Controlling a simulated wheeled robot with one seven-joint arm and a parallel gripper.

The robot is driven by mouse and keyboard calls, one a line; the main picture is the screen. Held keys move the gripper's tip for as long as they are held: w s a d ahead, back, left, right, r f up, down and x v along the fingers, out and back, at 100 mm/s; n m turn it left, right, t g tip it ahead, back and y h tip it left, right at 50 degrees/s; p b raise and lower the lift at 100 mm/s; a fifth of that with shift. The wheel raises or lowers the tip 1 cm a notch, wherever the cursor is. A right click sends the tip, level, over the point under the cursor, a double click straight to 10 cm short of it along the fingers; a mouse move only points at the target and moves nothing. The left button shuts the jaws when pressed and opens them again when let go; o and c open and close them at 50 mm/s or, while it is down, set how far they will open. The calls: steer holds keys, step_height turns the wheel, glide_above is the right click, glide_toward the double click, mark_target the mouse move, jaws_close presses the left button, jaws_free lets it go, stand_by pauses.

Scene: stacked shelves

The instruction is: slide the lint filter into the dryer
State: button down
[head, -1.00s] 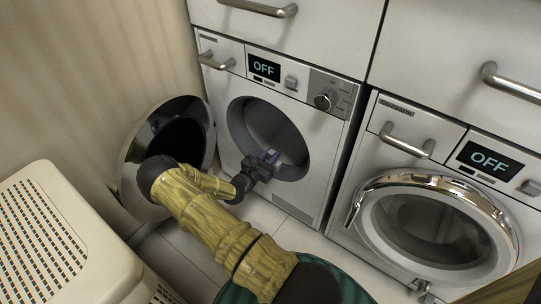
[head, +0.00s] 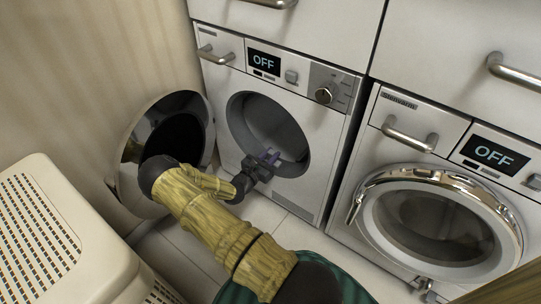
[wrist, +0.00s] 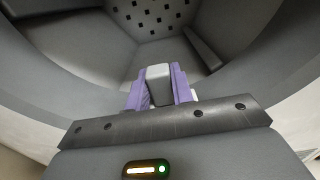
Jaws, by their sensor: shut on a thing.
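The left dryer (head: 270,110) has its round door (head: 140,145) swung open to the left. My gripper (head: 271,157) reaches into the lower part of its round opening. In the wrist view, my gripper's purple fingers (wrist: 159,75) are closed on a small grey block (wrist: 158,88), which appears to be the lint filter's grip. The rest of the filter and its slot are hidden from view. The grey drum wall and a back with dark holes (wrist: 155,18) show beyond the fingers.
A second machine (head: 370,190) with a shut, chrome-rimmed round door (head: 440,222) stands at the right. A cream vented hamper (head: 100,225) stands at the lower left. Drawers with bar handles are above the machines. Some tiled floor (head: 265,215) shows below the left dryer.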

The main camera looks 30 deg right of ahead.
steer(key=shift+f+b, duration=0.65)
steer(key=shift+f, duration=0.25)
steer(key=c, duration=1.1)
jaws_free()
steer(key=shift+c, duration=0.2)
steer(key=shift+a+r, duration=0.1)
steer(key=p+v, duration=0.5)
steer(key=v, duration=0.6)
steer(key=shift+s+a, duration=0.2)
steer(key=shift+a, duration=0.15)
